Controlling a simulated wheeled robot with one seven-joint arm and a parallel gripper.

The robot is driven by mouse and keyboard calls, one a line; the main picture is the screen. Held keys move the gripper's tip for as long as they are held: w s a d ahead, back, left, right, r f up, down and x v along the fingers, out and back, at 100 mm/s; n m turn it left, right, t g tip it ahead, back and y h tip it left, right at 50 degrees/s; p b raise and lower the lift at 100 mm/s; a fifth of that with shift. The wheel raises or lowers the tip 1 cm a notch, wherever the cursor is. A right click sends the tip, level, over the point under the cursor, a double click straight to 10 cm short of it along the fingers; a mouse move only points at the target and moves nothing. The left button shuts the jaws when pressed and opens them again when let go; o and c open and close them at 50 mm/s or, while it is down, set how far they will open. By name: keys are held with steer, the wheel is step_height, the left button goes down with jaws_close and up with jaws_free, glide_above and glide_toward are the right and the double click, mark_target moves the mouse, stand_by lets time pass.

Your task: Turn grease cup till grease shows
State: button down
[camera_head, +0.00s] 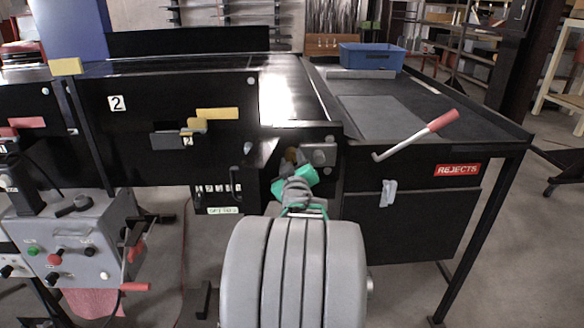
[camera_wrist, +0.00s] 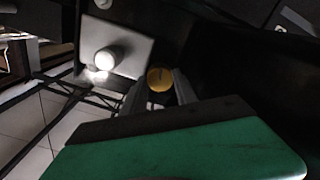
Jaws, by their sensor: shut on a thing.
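The grease cup is a small round brass cap (camera_wrist: 159,79) with a dark line across its face. In the wrist view it sits between the two grey fingers of my gripper (camera_wrist: 158,92), which is shut on it. In the head view my green and grey gripper (camera_head: 291,168) reaches the front of the black conveyor frame, and a bit of the brass cup (camera_head: 291,154) shows just beyond it. Most of the cup is hidden there by the gripper. I cannot make out any grease around the cup.
A grey bearing block (camera_head: 319,154) is right beside the cup; a plate with a bright round knob (camera_wrist: 106,59) shows in the wrist view. A red-handled lever (camera_head: 420,134) sticks out over the rejects table (camera_head: 500,125). A grey control box (camera_head: 75,245) stands at left.

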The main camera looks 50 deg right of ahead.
steer(key=m+b, duration=0.4)
steer(key=shift+f+b, duration=0.3)
steer(key=shift+r+m+b, duration=0.2)
steer(key=shift+m+b, duration=0.95)
steer(key=shift+m, duration=0.15)
steer(key=c, duration=1)
jaws_free()
steer(key=shift+r, duration=0.1)
steer(key=shift+o, duration=0.2)
steer(key=shift+s+a, duration=0.1)
steer(key=v, duration=0.7)
steer(key=shift+s+a+b, duration=0.2)
steer(key=shift+a+b, duration=0.05)
steer(key=shift+b, duration=0.2)
